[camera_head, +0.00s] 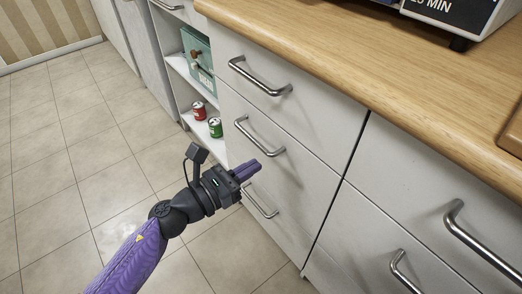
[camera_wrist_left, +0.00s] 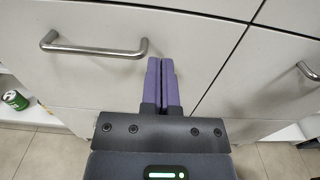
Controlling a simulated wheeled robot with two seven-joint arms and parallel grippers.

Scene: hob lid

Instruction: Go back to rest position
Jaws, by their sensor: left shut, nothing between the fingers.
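My left gripper (camera_head: 246,170) is shut and empty, with its purple fingers side by side. In the head view it is in front of the white drawers, near the lower handles. In the left wrist view the shut fingers (camera_wrist_left: 161,82) point at a white drawer front (camera_wrist_left: 205,40), to the right of a metal handle (camera_wrist_left: 95,47). I cannot tell whether the fingertips touch the front. My right gripper is in neither view.
A wooden countertop (camera_head: 330,60) runs above the drawers, with an appliance (camera_head: 465,14) at its back right. Open shelves hold a red can (camera_head: 199,111), a green can (camera_head: 215,127) and a teal box (camera_head: 196,60). Tiled floor (camera_head: 75,150) at the left is clear.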

